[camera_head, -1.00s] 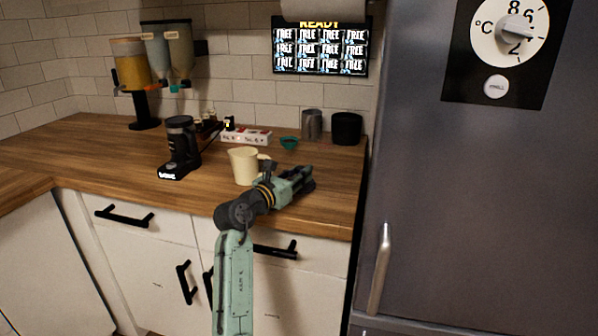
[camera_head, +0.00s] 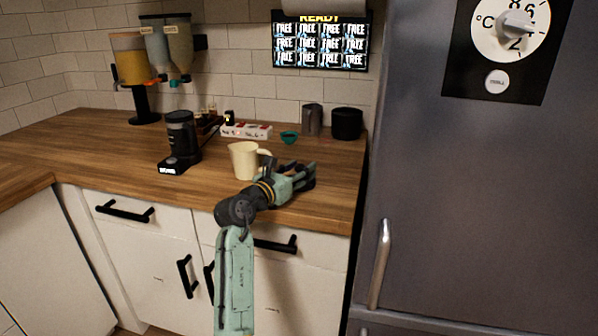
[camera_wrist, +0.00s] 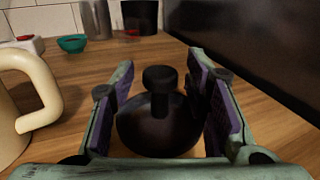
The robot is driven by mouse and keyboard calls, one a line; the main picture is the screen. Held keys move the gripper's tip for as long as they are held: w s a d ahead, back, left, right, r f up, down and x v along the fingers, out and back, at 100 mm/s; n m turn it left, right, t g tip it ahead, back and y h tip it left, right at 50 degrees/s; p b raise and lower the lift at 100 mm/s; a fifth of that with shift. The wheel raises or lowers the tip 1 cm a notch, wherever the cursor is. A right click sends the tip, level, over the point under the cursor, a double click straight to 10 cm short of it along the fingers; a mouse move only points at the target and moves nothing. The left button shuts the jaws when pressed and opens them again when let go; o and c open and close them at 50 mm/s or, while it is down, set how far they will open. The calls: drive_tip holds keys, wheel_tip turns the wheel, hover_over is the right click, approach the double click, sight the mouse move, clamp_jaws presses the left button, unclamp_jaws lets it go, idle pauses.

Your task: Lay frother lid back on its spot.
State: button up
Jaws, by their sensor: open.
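A dark round lid with a black knob on top (camera_wrist: 158,128) is between my gripper's fingers in the wrist view. It appears to sit upright on the wooden counter. My gripper (camera_head: 306,176) is open and low over the front of the counter; in the wrist view its purple-padded fingers (camera_wrist: 162,60) stand on both sides of the lid, with gaps visible beside the knob.
A cream jug (camera_head: 243,161) stands close left of my gripper, its handle (camera_wrist: 45,95) near the left finger. A teal bowl (camera_head: 289,137) and a metal cup (camera_head: 312,120) are behind. The fridge (camera_head: 480,200) bounds the right side. A black grinder-like device (camera_head: 180,142) stands left.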

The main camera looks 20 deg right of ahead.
drive_tip(key=shift+r+b, duration=0.3)
drive_tip(key=shift+r, duration=0.15)
drive_tip(key=b+v, duration=0.2)
drive_tip(key=v, duration=1)
